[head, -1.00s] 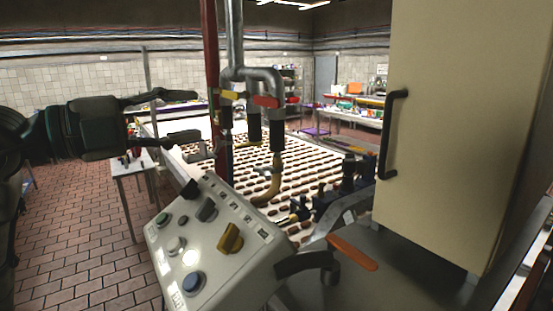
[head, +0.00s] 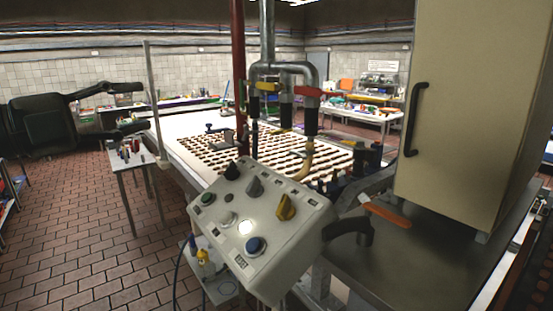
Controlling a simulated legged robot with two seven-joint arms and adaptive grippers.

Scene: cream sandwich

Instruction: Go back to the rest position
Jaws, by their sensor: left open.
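My left gripper (head: 136,108) is at the left of the head view, black, with its two fingers spread apart and pointing right. Nothing is between the fingers. It is in the air, in front of the far tiled wall and above a small side table (head: 128,163). A grey control panel (head: 232,217) with knobs and buttons stands to its lower right, apart from it. My right gripper does not show.
A conveyor (head: 185,125) with rows of brown pieces runs behind the panel, under pipes with red and yellow valve handles. A cream cabinet (head: 465,100) with a black handle stands at the right on a metal top (head: 400,245). The brick floor (head: 60,230) at left is mostly clear.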

